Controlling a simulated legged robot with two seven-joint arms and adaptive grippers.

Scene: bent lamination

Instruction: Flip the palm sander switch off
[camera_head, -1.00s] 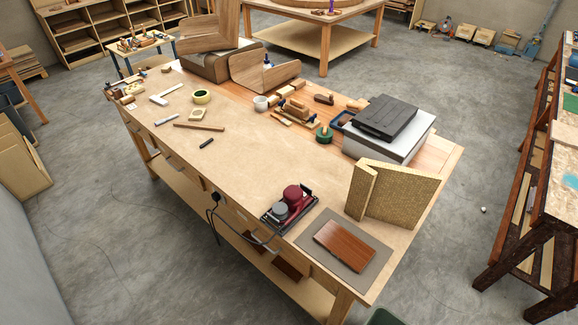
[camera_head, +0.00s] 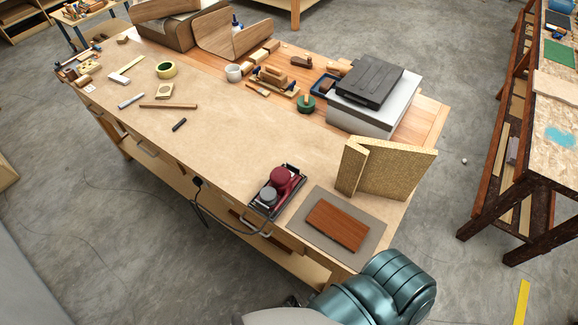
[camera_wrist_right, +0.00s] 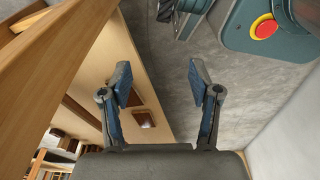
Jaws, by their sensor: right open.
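The palm sander (camera_head: 277,190), dark red with a grey knob and a black base, sits near the front edge of the workbench (camera_head: 225,140). A cord runs from it over the front edge. Its switch is too small to make out. My right gripper (camera_wrist_right: 158,82) shows in the right wrist view with its two fingers apart and nothing between them. It is beside the bench, away from the sander. In the head view only my teal arm shows at the bottom right; the right gripper is not clear there. My left gripper is not in view.
A reddish wood block (camera_head: 337,224) lies on a grey mat (camera_head: 312,237) right of the sander. Tan folded boards (camera_head: 400,172) and a white box with a black case (camera_head: 367,80) stand behind. The bench left of the sander is mostly clear.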

